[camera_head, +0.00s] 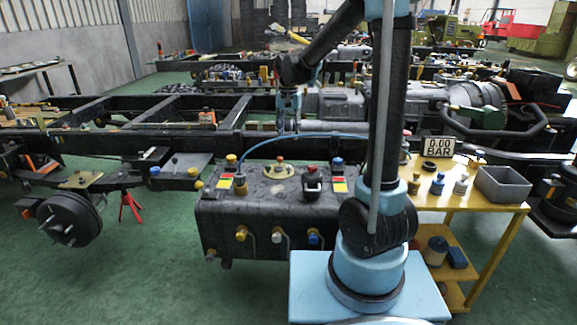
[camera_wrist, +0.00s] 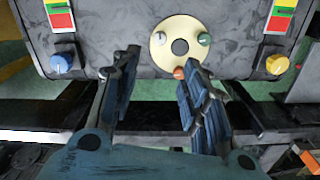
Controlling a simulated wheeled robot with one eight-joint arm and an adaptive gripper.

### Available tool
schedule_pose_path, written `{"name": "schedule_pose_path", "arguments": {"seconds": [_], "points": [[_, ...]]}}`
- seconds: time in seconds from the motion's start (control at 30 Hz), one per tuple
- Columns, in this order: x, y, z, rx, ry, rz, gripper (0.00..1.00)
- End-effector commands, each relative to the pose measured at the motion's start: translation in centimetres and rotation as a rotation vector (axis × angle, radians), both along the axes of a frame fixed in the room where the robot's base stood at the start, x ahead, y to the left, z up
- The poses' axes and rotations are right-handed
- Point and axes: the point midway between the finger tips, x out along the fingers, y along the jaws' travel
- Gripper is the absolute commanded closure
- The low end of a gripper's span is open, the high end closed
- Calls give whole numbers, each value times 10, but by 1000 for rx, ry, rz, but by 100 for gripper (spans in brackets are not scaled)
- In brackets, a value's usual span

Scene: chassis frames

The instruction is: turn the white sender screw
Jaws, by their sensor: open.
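The round cream sender plate (camera_wrist: 180,58) lies on top of the dark tank, with a dark hub in its middle. A pale, whitish screw (camera_wrist: 159,38) sits at its upper left in the wrist view. A greenish screw (camera_wrist: 205,39) is at its upper right, and a red screw (camera_wrist: 179,73) at its near edge. The plate also shows in the head view (camera_head: 268,172), where its screws are too small to tell apart. My gripper (camera_wrist: 160,62) is open and empty, its fingers apart over the near side of the plate. It hangs behind the tank in the head view (camera_head: 289,127).
The dark tank (camera_head: 222,215) carries several coloured knobs, with a blue knob (camera_wrist: 62,62) and a yellow knob (camera_wrist: 277,64) beside the plate. A blue hose (camera_head: 290,134) arches above it. A yellow trolley (camera_head: 500,235) with a grey bin (camera_head: 502,185) stands right.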

Motion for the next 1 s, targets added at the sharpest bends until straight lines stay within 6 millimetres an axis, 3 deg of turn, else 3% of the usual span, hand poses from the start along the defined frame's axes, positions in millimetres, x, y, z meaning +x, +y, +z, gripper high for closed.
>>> {"name": "schedule_pose_path", "arguments": {"seconds": [0.7, 1.0], "points": [[0, 0, -116, 0, 0, 0, 59], [0, -1, -144, 0, 0, 0, 59]]}}
